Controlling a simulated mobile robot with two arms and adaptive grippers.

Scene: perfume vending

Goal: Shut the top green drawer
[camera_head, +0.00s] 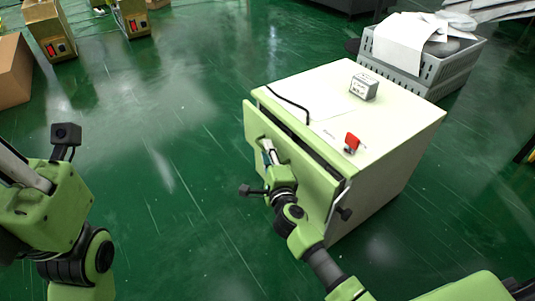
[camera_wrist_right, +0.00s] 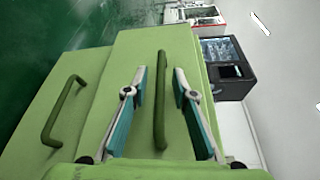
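The top green drawer (camera_head: 312,180) of a pale green cabinet (camera_head: 395,140) stands partly open, with a dark gap behind its front panel. In the right wrist view, the drawer front (camera_wrist_right: 182,50) and its upright-looking dark green bar handle (camera_wrist_right: 160,100) are close ahead. My right gripper (camera_head: 268,150) is at the drawer front. In the wrist view, its two teal-padded fingers (camera_wrist_right: 160,78) are apart, one on each side of the handle, with visible gaps. Contact with the panel cannot be told. My left arm is at the left edge of the head view; its fingers are not visible.
A second drawer front with a handle (camera_wrist_right: 62,110) shows at left in the wrist view. On the cabinet top are a small grey box (camera_head: 364,87), a red item (camera_head: 352,142) and a black cable (camera_head: 287,102). A grey crate (camera_head: 425,70) stands behind. Open floor lies left.

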